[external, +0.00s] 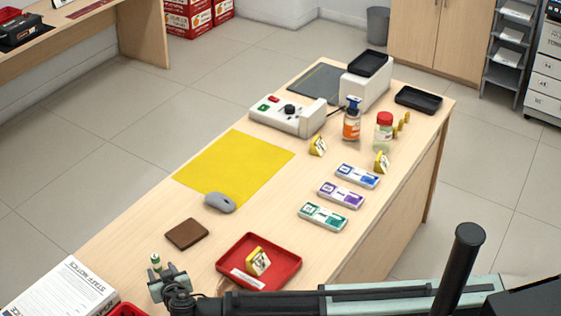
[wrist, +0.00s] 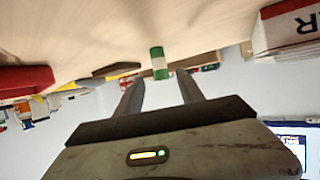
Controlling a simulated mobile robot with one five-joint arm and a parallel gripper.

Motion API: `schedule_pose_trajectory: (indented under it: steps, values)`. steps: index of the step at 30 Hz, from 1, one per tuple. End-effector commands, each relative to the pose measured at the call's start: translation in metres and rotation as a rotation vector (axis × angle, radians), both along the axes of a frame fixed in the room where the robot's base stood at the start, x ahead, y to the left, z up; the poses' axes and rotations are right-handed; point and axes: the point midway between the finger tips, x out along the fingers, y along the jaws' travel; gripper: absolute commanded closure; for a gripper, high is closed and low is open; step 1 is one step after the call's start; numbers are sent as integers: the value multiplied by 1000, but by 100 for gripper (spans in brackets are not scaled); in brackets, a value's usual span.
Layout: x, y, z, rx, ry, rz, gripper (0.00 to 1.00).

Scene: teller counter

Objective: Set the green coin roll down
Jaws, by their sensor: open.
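The green coin roll (external: 155,262) has a pale band and stands upright on the counter near its front left end, in the external view. My gripper (external: 166,277) is just beside it, low over the counter. In the wrist view, where the counter shows at the top, the coin roll (wrist: 159,63) shows just beyond the tips of my gripper (wrist: 160,79). The two fingers are apart, with a gap on each side of the roll, and hold nothing. The roll's end appears to rest on the counter.
A red tray (external: 231,283) with a yellow-and-white item stands right of my gripper. A brown wallet-like pad (external: 187,234) lies behind. A white stack marked STAFF NOTICE (external: 66,287) is at left. A grey mouse (external: 220,203) and yellow mat (external: 235,167) lie farther back.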

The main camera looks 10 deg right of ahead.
Motion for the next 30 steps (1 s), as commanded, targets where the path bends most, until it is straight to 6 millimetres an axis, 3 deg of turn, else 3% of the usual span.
schedule_pose_trajectory:
  steps: [3, 7, 24, 27, 29, 30]
  values:
    - [-22, -7, 13, 0, 0, 2, 55]
    - [-34, -9, 16, 0, 0, 1, 55]
    - [-36, -10, 16, 1, 0, -1, 55]
    - [-15, -19, 22, 0, 0, -29, 55]
    - [16, -33, 29, 0, -1, -71, 55]
    - [43, -47, 35, -1, -1, -109, 55]
